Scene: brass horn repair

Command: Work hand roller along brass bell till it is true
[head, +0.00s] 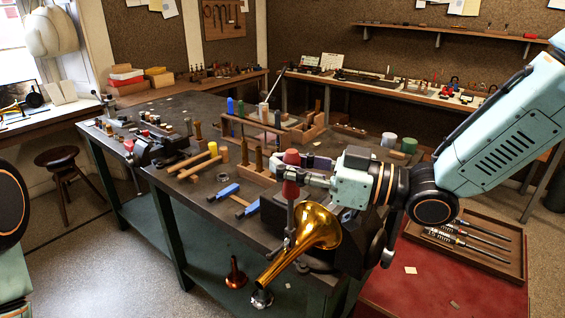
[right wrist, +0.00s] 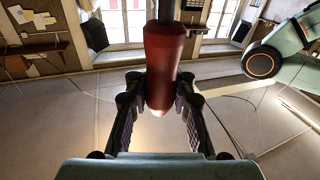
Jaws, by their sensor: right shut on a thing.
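The brass bell (head: 318,226) sits at the near edge of the workbench, its wide mouth facing up and right and its narrow end pointing down left. My right gripper (head: 294,174) is shut on the red handle of the hand roller (head: 291,158), above the bell. The roller's grey metal part runs down from the handle to the bell's near-left side; I cannot tell whether it touches. In the right wrist view the red handle (right wrist: 163,65) stands between the two fingers (right wrist: 160,95). My left gripper is not in view.
The workbench (head: 205,205) holds a vise (head: 160,150), a wooden tool rack (head: 300,135) and blue-handled tools (head: 228,190). A small copper-coloured bell (head: 236,275) stands low beside it. A wooden tray of tools (head: 470,240) lies at right on a red surface (head: 400,295).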

